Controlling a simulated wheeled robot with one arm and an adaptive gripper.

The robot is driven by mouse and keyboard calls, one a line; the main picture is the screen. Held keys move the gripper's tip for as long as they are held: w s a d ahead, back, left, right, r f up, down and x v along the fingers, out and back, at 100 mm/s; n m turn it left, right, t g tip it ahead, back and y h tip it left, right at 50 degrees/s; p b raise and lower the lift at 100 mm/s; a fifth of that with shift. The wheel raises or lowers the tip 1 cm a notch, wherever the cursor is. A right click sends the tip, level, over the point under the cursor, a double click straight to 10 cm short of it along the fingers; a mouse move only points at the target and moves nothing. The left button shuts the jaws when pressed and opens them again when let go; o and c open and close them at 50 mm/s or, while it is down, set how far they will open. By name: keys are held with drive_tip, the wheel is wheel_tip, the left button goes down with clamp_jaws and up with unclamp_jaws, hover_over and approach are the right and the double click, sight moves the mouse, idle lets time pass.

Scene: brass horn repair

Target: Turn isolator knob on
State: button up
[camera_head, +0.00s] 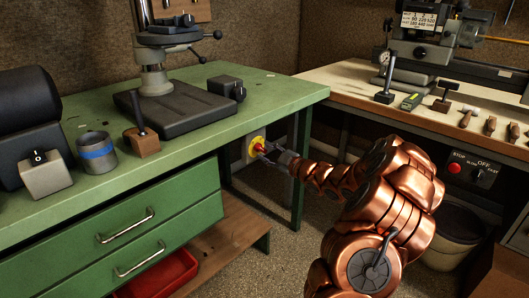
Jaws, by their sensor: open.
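The isolator knob (260,147) is red on a round yellow plate. It is fixed to a pale grey box (250,156) under the right end of the green bench. My gripper (268,153) is open, and its fingertips are right at the knob, partly covering it. I cannot tell whether the fingers touch the knob or which way the knob is turned. My copper arm reaches in from the lower right.
The green bench (190,150) stands just above, with its leg (299,180) close to my gripper. Its drawers (150,228) are to the left, above a red tray (160,275). A second bench (350,80) with a stop panel (473,170) stands right.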

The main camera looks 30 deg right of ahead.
drive_tip(key=shift+w+a, duration=0.2)
drive_tip(key=shift+w, duration=0.5)
drive_tip(key=shift+c, duration=0.2)
clamp_jaws()
